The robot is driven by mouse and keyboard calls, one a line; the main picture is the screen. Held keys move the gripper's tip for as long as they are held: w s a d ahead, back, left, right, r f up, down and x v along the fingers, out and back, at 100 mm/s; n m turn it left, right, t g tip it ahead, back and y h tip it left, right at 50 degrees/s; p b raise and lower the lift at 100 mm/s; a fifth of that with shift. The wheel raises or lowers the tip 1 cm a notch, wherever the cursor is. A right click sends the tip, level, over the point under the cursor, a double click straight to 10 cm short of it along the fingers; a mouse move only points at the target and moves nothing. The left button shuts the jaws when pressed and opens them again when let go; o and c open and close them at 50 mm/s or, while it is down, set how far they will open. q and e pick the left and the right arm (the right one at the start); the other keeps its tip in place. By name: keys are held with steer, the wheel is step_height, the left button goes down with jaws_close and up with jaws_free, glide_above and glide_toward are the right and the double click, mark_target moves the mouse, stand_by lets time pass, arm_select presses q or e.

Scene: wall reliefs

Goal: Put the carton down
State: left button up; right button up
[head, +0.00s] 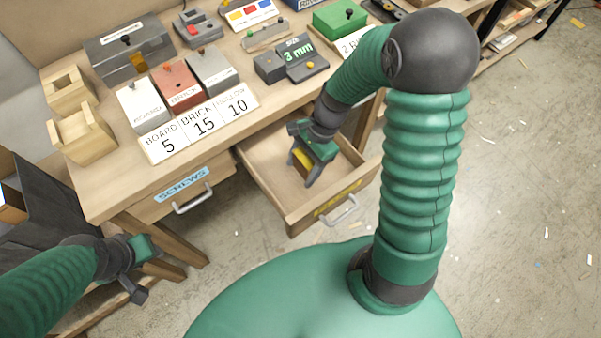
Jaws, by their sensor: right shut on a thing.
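A small yellow carton (303,158) is held between the fingers of my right gripper (304,168). The gripper points down inside the open drawer (262,152), and its green body and fingers hide part of the carton. I cannot tell whether the carton touches the drawer floor. The drawer has a yellow label, largely unreadable, and a metal handle on its front. My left gripper (143,272) is at the lower left, below the bench front and away from the carton.
The bench top (105,185) holds a white, a red and a grey box behind a card (198,122) reading 5, 15, 10. A shut drawer labelled SCREWS (180,184) is at left. A "3 mm" display (300,55) stands behind. Open floor lies at right.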

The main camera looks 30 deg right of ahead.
mark_target(304, 174)
steer(key=f, duration=0.3)
steer(key=shift+s+d+f+b, duration=0.1)
steer(key=shift+d+f+b, duration=0.05)
steer(key=shift+d+b, duration=0.25)
steer(key=shift+d+f, duration=0.2)
steer(key=shift+f, duration=0.15)
steer(key=shift+d, duration=0.1)
steer(key=shift+a, duration=0.25)
steer(key=o, duration=1.6)
steer(key=shift+a+r, duration=0.1)
steer(key=shift+a, duration=0.15)
steer(key=shift+d, duration=0.15)
